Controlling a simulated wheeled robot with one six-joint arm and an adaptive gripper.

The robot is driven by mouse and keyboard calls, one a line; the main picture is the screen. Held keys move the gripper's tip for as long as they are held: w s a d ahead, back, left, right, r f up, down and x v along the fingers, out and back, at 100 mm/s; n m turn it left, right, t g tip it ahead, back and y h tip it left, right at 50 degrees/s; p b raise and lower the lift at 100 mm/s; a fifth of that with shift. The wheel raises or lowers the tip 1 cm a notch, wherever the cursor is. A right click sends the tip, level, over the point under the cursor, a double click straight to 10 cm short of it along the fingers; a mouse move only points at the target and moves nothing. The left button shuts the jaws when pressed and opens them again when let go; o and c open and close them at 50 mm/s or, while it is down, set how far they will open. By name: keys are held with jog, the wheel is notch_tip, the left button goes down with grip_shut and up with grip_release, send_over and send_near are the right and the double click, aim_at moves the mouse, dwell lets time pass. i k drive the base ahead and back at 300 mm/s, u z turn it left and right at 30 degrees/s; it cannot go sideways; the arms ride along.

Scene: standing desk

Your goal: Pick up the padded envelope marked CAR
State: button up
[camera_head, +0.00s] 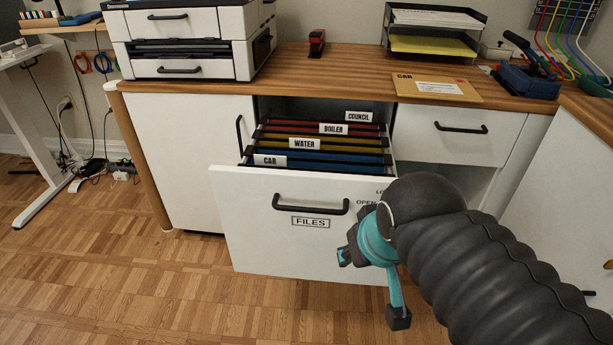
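The padded envelope marked CAR (408,89) is tan-yellow with a white label. It lies flat on the wooden counter top, near the front edge, above the right-hand shut drawer. My gripper (372,288) is teal and black and hangs low in front of the open file drawer. Its two fingertips are spread apart with nothing seen between them. It is well below the envelope and apart from it.
The drawer marked FILES (250,225) is pulled out, with hanging folders tabbed CAR, WATER, BOILER and COUNCIL. A paper tray (436,48) stands behind the envelope. A blue tool (528,82) is to its right, a red stapler (317,43) to its left. Counter left of the envelope is clear.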

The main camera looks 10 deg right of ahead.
aim_at(410, 86)
jog(key=z, duration=0.5)
jog(key=k, duration=1.25)
jog(key=z, duration=0.9)
jog(key=i, duration=1.1)
jog(key=u, duration=0.8)
